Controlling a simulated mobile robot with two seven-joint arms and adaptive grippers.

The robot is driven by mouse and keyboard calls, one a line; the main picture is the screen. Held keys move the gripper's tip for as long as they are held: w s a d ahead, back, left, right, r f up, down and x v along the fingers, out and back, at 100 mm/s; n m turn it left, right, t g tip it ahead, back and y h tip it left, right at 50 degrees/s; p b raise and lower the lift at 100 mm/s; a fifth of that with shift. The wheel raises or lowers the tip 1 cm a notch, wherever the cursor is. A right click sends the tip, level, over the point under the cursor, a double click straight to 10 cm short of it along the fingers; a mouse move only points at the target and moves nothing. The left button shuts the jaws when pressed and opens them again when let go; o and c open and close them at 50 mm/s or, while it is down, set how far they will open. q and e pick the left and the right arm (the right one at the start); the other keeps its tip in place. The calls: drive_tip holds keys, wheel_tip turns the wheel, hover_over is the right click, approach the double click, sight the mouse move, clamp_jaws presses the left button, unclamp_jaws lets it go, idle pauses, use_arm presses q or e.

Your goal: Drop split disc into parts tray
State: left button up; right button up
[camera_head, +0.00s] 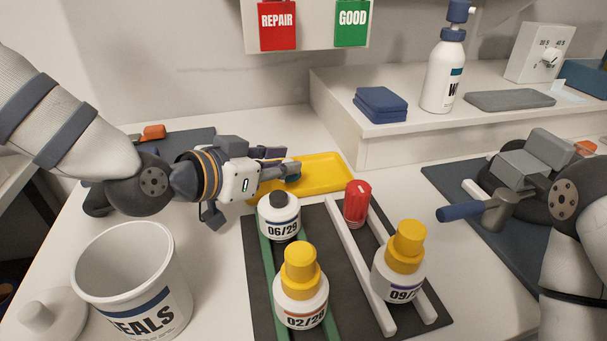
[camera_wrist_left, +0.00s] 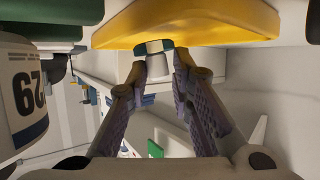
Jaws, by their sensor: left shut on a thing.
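My left gripper (camera_head: 288,170) reaches in from the left and is shut over the near left part of the yellow parts tray (camera_head: 330,172). In the left wrist view its fingertips (camera_wrist_left: 160,62) hold a small green and pale piece (camera_wrist_left: 153,47), which looks like the split disc; only its edge shows. The tray (camera_wrist_left: 190,22) is close by it in that view, and I cannot tell whether they touch. My right arm stands over the dark mat at the right; its fingers are not clear, beside a blue-handled tool (camera_head: 462,212).
A white SEALS tub (camera_head: 135,280) is at front left. A raised shelf (camera_head: 350,110) bounds the back right.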

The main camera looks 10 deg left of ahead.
use_arm(q)
drive_tip(key=shift+f, duration=0.1)
drive_tip(key=o, duration=0.8)
drive_tip(key=v, duration=0.7)
drive_tip(key=shift+s, duration=0.1)
